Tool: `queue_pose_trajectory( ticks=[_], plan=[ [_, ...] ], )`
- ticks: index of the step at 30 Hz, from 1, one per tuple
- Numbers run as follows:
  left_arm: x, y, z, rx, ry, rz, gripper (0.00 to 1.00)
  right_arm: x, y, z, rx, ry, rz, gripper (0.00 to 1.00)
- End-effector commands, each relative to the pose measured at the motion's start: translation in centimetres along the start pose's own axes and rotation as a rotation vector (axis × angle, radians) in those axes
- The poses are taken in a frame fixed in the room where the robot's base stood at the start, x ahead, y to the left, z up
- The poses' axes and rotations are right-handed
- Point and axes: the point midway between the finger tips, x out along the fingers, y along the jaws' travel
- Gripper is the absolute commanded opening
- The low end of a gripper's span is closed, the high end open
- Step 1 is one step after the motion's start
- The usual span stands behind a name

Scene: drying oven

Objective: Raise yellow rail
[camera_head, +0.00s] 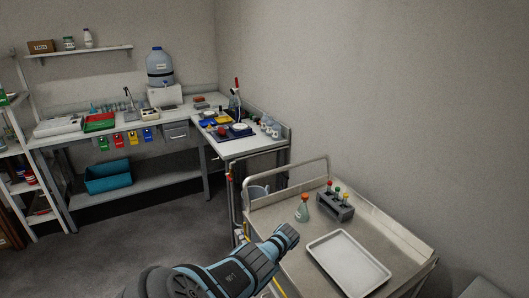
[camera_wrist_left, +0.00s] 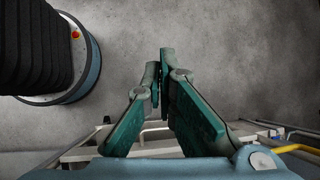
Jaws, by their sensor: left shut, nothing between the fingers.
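The yellow rail (camera_wrist_left: 300,149) shows as a short yellow bar at the lower right of the left wrist view, beside the cart's edge, and runs out of the frame. In the head view a thin strip of yellow (camera_head: 278,288) shows at the cart's near left side, mostly hidden behind my left arm. My left gripper (camera_wrist_left: 160,68) is shut and empty, its fingertips over bare floor and apart from the rail. My right gripper is in neither view.
A metal cart (camera_head: 283,238) stands close at the right, with a white tray (camera_head: 347,265), a flask (camera_head: 302,209) and a tube rack (camera_head: 337,207) on top. A bench (camera_head: 250,148) stands behind it. Floor at the left is clear.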

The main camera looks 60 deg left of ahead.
Motion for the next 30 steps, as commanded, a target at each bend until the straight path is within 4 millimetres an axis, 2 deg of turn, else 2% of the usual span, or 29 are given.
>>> queue_pose_trajectory(
  ticks=[5,11,14,17,21,24,25,30],
  plan=[
    [5.6,2.6,-2.7,0.016,0.082,-0.076,0.0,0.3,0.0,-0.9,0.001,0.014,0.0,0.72],
    [13.3,7.5,-5.1,0.029,0.228,-0.13,0.0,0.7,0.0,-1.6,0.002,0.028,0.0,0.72],
    [17.7,11.1,-5.4,0.029,0.321,-0.13,0.0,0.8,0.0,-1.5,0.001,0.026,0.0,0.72],
    [22.2,15.7,-4.9,0.016,0.43,-0.103,0.0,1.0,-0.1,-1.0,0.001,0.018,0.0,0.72],
    [27.3,22.9,-2.3,-0.034,0.592,-0.023,0.0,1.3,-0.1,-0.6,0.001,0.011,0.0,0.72],
    [29.0,26.6,-0.4,-0.078,0.678,0.033,0.0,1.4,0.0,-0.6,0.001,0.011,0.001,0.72],
    [29.2,27.3,0.0,-0.088,0.695,0.043,0.0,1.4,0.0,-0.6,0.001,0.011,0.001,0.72],
    [29.4,28.0,0.5,-0.105,0.723,0.06,0.0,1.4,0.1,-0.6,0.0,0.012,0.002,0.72]
  ],
)
